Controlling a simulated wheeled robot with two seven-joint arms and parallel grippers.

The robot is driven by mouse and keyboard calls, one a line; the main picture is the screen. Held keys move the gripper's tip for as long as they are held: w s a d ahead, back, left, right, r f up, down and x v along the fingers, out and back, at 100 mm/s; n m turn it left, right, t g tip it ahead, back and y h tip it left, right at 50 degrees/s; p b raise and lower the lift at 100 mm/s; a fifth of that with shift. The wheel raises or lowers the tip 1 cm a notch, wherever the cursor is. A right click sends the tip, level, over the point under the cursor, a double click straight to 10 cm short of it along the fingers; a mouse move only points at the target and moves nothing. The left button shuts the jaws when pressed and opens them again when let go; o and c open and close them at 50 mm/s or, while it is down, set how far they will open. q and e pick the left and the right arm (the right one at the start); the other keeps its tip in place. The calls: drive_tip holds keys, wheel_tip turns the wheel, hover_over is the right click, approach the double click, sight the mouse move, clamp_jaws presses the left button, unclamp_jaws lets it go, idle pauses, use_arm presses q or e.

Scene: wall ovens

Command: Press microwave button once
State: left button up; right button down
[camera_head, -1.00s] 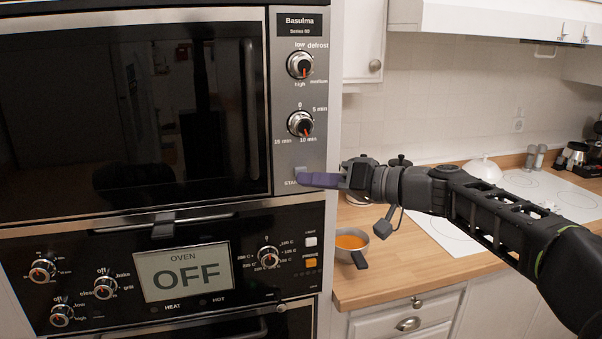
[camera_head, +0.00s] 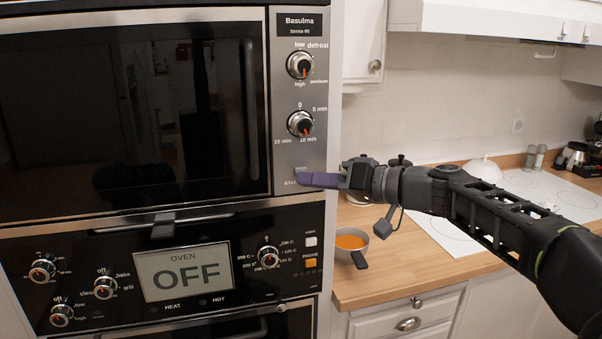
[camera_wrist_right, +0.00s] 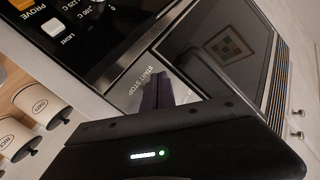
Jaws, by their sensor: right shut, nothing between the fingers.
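The microwave (camera_head: 135,110) is built into the wall unit, with its dark glass door on the left and a grey control panel (camera_head: 298,95) on the right. Its start button (camera_head: 300,170) is a small grey piece low on the panel, above a partly covered label. My right gripper (camera_head: 302,179) is shut and empty, its purple fingertips at the button's lower edge. I cannot tell whether they touch it. In the right wrist view the fingers (camera_wrist_right: 163,92) reach the panel beside the "START STOP" label (camera_wrist_right: 145,83). My left gripper is not in view.
Below is an oven panel with knobs and a display (camera_head: 183,271) reading OFF. A small pot (camera_head: 352,240) with orange contents stands on the wooden counter (camera_head: 385,285), under my right arm. A white hob (camera_head: 540,190) lies further right.

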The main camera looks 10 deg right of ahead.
drive_tip(key=shift+w, duration=0.2)
drive_tip(key=shift+w, duration=0.25)
